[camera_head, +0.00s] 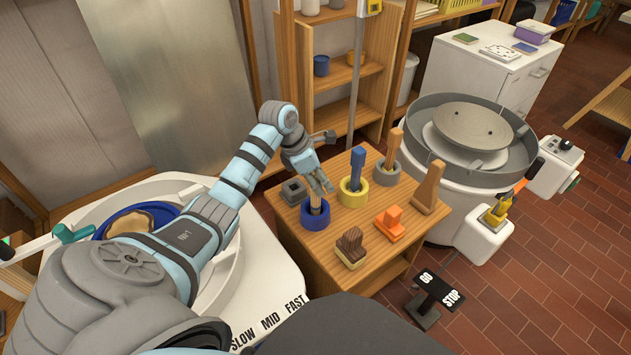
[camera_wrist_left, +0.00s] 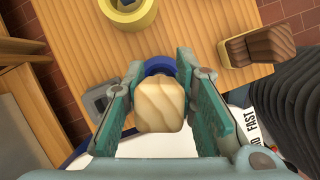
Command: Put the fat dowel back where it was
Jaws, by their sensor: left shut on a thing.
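My left gripper (camera_head: 318,184) points down at the left side of a small wooden table, over a blue ring holder (camera_head: 315,213). It is shut on a pale wooden dowel (camera_head: 315,201), apparently the fat dowel. In the left wrist view the dowel's light, grained end (camera_wrist_left: 160,106) shows between the green finger pads of the gripper (camera_wrist_left: 165,112). The blue ring (camera_wrist_left: 160,64) shows partly behind it. The dowel's lower end appears within the ring; I cannot tell whether it is fully seated. My right gripper is not in view.
The wooden table (camera_head: 327,243) also holds a grey square block (camera_head: 294,190), a yellow ring (camera_head: 353,195) with a blue peg, a grey ring (camera_head: 385,175) with a wooden peg, a wooden wedge (camera_head: 428,187), an orange piece (camera_head: 388,224) and a dark brown piece (camera_head: 350,245). A pottery wheel (camera_head: 470,127) stands right.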

